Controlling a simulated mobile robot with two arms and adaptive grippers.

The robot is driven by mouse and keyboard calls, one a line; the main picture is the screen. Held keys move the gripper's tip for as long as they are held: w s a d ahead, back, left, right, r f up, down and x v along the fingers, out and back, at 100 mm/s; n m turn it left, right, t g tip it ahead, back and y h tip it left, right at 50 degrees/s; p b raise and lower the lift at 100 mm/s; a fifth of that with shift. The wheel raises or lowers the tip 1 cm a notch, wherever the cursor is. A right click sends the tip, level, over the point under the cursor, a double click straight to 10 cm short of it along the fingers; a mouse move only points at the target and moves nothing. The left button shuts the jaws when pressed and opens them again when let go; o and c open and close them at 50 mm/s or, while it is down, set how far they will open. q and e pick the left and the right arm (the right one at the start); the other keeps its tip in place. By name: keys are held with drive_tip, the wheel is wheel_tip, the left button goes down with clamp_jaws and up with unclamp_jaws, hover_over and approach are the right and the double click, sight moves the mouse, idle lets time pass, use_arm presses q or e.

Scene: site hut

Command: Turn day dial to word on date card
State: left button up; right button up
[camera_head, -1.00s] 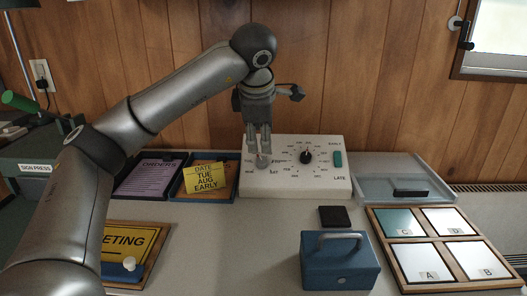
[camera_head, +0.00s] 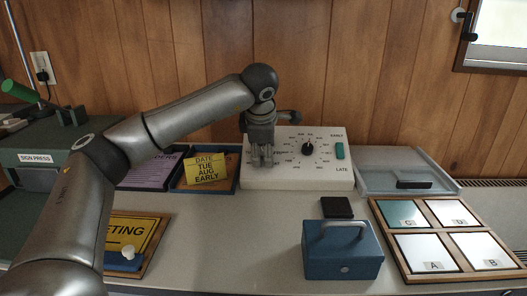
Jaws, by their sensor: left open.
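The white dial box (camera_head: 300,182) stands at the back of the desk against the wood wall. Its black month dial (camera_head: 308,149) shows, ringed by small labels. A teal slider (camera_head: 339,151) sits at its right between EARLY and LATE, near EARLY. The yellow date card (camera_head: 206,168) leans in a blue tray and reads DATE, TUE, AUG, EARLY. My left gripper (camera_head: 262,163) is open, pointing down over the left part of the box. It hides the day dial and most of its labels. I cannot tell whether the fingers touch the dial. My right gripper is not in view.
A blue cash box (camera_head: 342,262) with a grey handle and a black pad (camera_head: 336,207) stand in front of the dial box. A wooden frame with lettered panels (camera_head: 426,252) lies at right. A clear tray (camera_head: 376,184) holds a black block. A yellow sign (camera_head: 136,230) lies front left.

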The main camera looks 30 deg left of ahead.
use_arm(q)
drive_tip(key=shift+c, duration=0.5)
drive_tip(key=c, duration=1)
drive_tip(key=shift+o, duration=0.2)
drive_tip(key=shift+n, duration=0.3)
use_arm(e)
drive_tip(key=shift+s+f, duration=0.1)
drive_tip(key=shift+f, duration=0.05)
use_arm(q)
drive_tip(key=n, duration=0.4)
drive_tip(key=shift+p, duration=0.4)
drive_tip(key=n, duration=0.5)
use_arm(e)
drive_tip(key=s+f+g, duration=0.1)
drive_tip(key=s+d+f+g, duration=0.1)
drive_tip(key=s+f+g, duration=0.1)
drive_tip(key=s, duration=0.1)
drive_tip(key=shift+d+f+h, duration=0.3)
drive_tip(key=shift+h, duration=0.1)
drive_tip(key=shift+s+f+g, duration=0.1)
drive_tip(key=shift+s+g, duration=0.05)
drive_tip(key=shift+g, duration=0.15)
use_arm(q)
drive_tip(key=o, duration=1.1)
drive_tip(key=shift+c, duration=0.2)
